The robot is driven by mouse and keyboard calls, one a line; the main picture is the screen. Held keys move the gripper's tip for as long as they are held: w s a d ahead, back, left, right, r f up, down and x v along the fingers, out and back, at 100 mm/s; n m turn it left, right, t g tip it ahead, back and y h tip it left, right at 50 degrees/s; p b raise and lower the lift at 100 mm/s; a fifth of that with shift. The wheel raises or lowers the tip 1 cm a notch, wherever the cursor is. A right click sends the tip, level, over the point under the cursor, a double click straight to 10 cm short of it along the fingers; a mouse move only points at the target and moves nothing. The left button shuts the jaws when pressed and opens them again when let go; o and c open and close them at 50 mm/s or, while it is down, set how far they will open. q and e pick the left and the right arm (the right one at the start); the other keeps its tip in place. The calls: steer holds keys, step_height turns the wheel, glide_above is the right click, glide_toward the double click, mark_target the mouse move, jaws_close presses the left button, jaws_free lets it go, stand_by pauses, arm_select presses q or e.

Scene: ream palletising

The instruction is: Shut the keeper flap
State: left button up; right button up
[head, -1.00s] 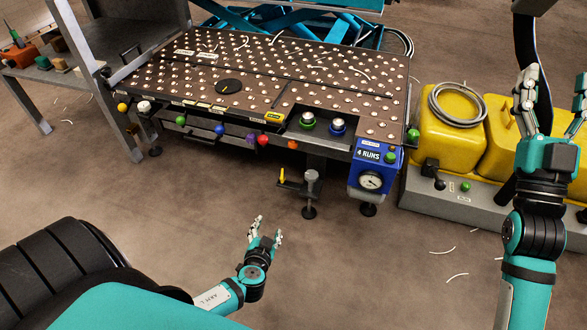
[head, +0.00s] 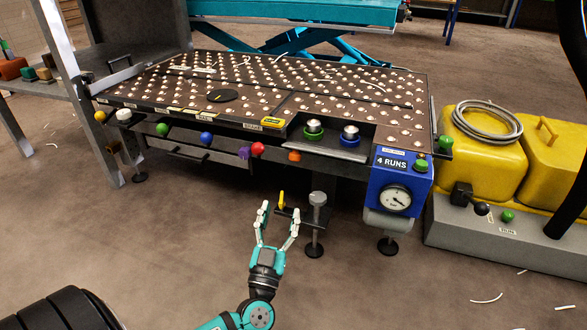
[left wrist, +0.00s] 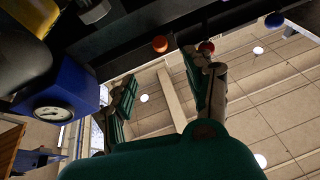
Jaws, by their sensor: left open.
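No part is clearly readable as the keeper flap, so I cannot tell its position. The ball-topped table (head: 330,104) has a front edge with coloured knobs, including a red knob (head: 257,149), a purple knob (head: 243,153) and an orange knob (head: 294,156). Below the edge is a yellow lever (head: 282,199) beside a grey post (head: 317,200). My left gripper (head: 279,214) is open and empty, fingers upward, just in front of the lever; contact cannot be told. In the left wrist view its spread fingers (left wrist: 168,85) lie below the orange knob (left wrist: 160,44). My right gripper is out of view.
A blue box (head: 400,168) with a gauge (head: 395,199) hangs at the table's right front corner. Yellow containers (head: 480,140) stand on a grey base at right. A grey frame post (head: 80,90) stands at left. The floor in front is mostly clear, with scattered white strips.

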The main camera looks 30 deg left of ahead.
arm_select(q)
steer(key=b+x, duration=0.1)
steer(key=x, duration=1.3)
steer(key=shift+w+b, duration=0.15)
steer(key=shift+b, duration=0.25)
steer(key=c, duration=1.1)
